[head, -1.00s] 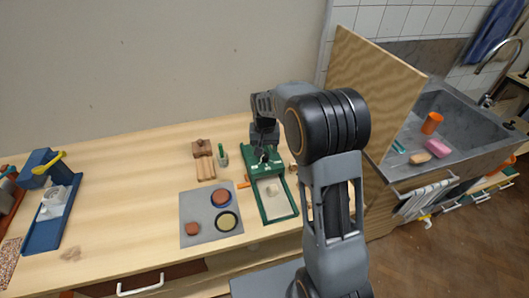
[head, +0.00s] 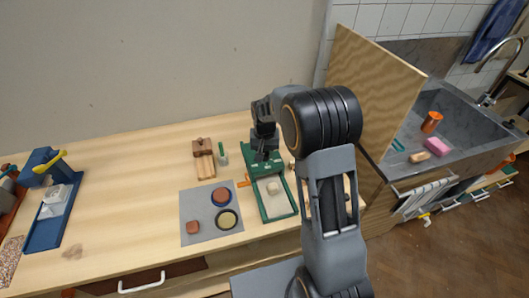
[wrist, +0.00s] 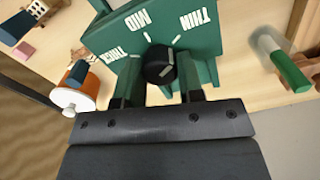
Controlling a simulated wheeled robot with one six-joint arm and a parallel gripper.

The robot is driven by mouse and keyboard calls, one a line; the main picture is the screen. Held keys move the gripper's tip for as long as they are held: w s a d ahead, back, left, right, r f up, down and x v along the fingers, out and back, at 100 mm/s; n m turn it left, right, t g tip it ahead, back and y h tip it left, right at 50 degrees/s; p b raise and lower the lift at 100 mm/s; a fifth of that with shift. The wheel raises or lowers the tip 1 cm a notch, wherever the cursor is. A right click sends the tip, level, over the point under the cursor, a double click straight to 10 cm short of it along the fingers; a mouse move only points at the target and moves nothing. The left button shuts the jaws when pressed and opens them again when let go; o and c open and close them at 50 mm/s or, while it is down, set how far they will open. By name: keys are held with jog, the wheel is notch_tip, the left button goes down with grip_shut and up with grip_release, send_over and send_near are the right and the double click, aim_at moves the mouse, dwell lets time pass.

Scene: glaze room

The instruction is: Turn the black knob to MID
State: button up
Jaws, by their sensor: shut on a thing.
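The black knob (wrist: 158,66) sits on a green panel (wrist: 207,42) marked THIN, MID and THICK in white, seen in the wrist view. In the head view my gripper (head: 264,150) is at the back end of the green device (head: 263,213), and the knob is hidden there.
A grey mat (head: 196,234) with round pieces lies left of the green device. Wooden blocks (head: 205,166) stand behind it. A wooden panel (head: 375,90) and the sink (head: 452,108) are to the right. A blue device (head: 42,232) stands far left.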

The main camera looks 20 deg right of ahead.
jog(key=c, duration=0.3)
jog(key=n+b, duration=0.2)
jog(key=n, duration=0.3)
jog(key=shift+n, duration=0.3)
jog(key=n+b, duration=0.1)
jog(key=n, duration=0.4)
jog(key=shift+n, duration=0.7)
jog(key=o, duration=0.9)
jog(key=shift+o, duration=0.2)
